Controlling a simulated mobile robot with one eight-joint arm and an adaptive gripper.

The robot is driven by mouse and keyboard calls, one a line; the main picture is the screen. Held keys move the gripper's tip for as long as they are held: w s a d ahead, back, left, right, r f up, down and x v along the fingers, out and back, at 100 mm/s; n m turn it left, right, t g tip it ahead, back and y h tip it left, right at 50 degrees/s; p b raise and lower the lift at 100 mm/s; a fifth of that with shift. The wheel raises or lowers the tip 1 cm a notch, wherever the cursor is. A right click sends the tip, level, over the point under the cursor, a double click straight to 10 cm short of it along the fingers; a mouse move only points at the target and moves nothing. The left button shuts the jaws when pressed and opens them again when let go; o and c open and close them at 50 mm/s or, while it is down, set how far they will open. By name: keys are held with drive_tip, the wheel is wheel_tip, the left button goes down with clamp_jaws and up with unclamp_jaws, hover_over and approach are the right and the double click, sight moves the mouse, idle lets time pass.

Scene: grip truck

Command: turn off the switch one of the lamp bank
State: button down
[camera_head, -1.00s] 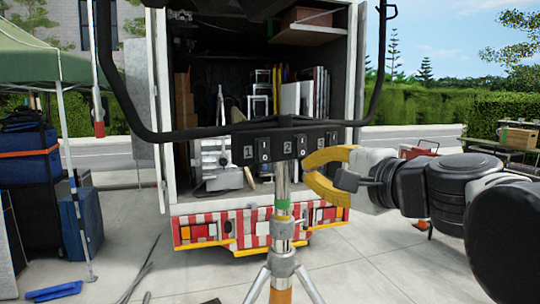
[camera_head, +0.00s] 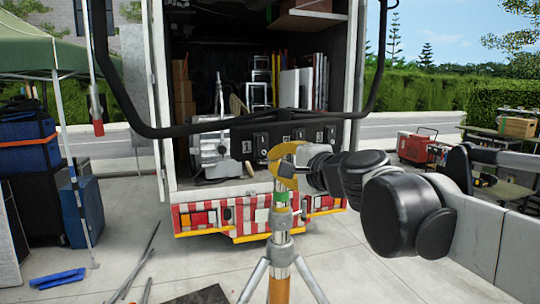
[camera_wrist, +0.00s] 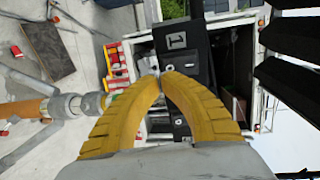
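The lamp bank's black switch box (camera_head: 300,132) sits on top of a tripod pole (camera_head: 281,250) in the middle of the head view. In the wrist view the switch box (camera_wrist: 182,40) carries a white "1", with a small pale switch (camera_wrist: 167,68) beside it. My gripper (camera_head: 284,160) has yellow curved fingers and is in front of the box's lower edge. In the wrist view my gripper (camera_wrist: 160,78) has its fingertips together, with nothing seen between them, very close to switch one. I cannot tell whether they touch it, or which way it is set.
An open truck (camera_head: 215,90) with cargo stands behind the lamp bank. Black lamp frame tubing (camera_head: 135,110) surrounds the box. Blue cases (camera_head: 80,212) are at the left. A red toolbox (camera_head: 417,147) and a table are at the right. Pavement between is mostly open.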

drive_tip(key=shift+x, duration=0.95)
drive_tip(key=shift+w+a+f, duration=0.15)
drive_tip(key=shift+w+a, duration=0.1)
drive_tip(key=shift+w, duration=0.2)
